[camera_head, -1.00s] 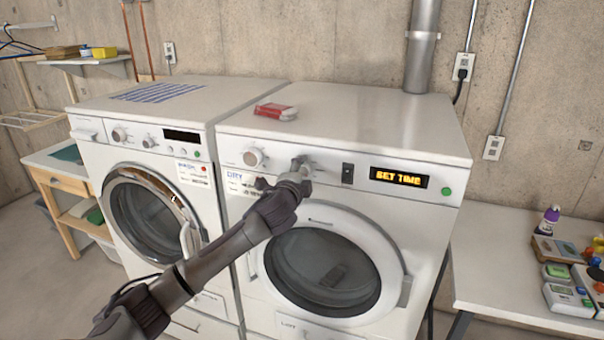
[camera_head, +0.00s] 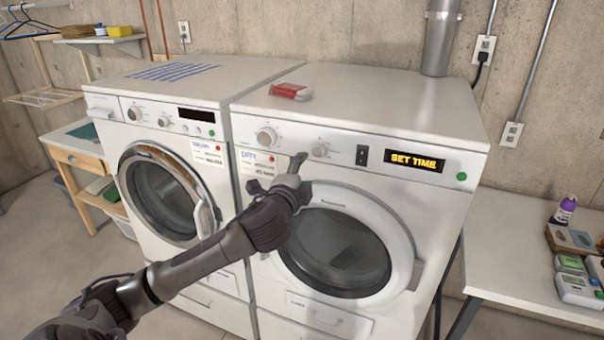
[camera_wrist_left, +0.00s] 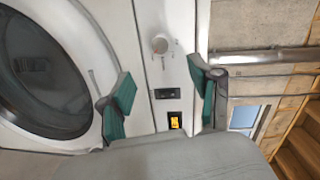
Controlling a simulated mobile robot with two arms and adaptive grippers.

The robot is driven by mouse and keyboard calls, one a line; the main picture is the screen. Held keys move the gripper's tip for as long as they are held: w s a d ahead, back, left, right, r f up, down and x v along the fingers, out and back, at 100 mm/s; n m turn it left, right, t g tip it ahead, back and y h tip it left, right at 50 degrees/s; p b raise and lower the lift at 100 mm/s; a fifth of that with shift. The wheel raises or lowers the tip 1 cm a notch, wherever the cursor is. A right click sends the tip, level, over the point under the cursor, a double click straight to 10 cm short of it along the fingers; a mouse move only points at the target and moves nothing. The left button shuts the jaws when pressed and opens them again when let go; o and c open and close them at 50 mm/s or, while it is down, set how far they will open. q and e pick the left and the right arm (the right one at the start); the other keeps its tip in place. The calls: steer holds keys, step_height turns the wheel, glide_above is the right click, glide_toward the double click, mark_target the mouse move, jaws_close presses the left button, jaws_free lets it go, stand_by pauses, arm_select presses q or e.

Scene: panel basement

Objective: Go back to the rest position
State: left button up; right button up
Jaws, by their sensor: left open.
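My left gripper (camera_head: 299,175) is in front of the dryer (camera_head: 384,105), just below its control panel and left of the right-hand knob (camera_head: 320,150). It is open and empty, with its two green-padded fingers (camera_wrist_left: 160,95) apart in the left wrist view. A knob (camera_wrist_left: 160,45) shows beyond the fingers there, apart from them. The dryer's display (camera_head: 414,160) reads SET TIME. The dryer door (camera_head: 340,250) looks shut. My right gripper is not in view.
The washer (camera_head: 165,130) stands to the left of the dryer. A white table (camera_head: 510,235) with several small items stands at the right. Bare floor (camera_head: 30,250) shows at the left.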

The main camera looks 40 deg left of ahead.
arm_select(q)
steer(key=shift+s, duration=0.2)
stand_by(0.4)
step_height(320, 180, down, 25)
steer(key=a+n+g+b, duration=0.3)
steer(key=g, duration=0.1)
steer(key=s+d+f+n+g+h+b, duration=0.1)
steer(key=s+f+g, duration=0.1)
steer(key=s+f, duration=0.65)
steer(key=s+d+f+n+g+h+b, duration=0.1)
steer(key=s+d+f+g, duration=0.15)
steer(key=f, duration=1.15)
steer(key=s+d+f+n+g+h, duration=0.1)
steer(key=s+f, duration=0.5)
steer(key=f, duration=0.6)
steer(key=s+d+f+n+g+b, duration=0.1)
steer(key=s+d+f, duration=0.3)
steer(key=s, duration=0.7)
steer(key=s+d+f+n+g+h+b, duration=0.1)
steer(key=s+d+f+g, duration=0.1)
steer(key=s+d+f, duration=0.3)
steer(key=s+d+f+n+g+h+b, duration=0.1)
steer(key=s+d+f, duration=0.4)
steer(key=s+f, duration=0.5)
steer(key=s+n+g, duration=0.1)
steer(key=s, duration=0.6)
steer(key=shift+d+g, duration=0.15)
steer(key=shift+g, duration=0.2)
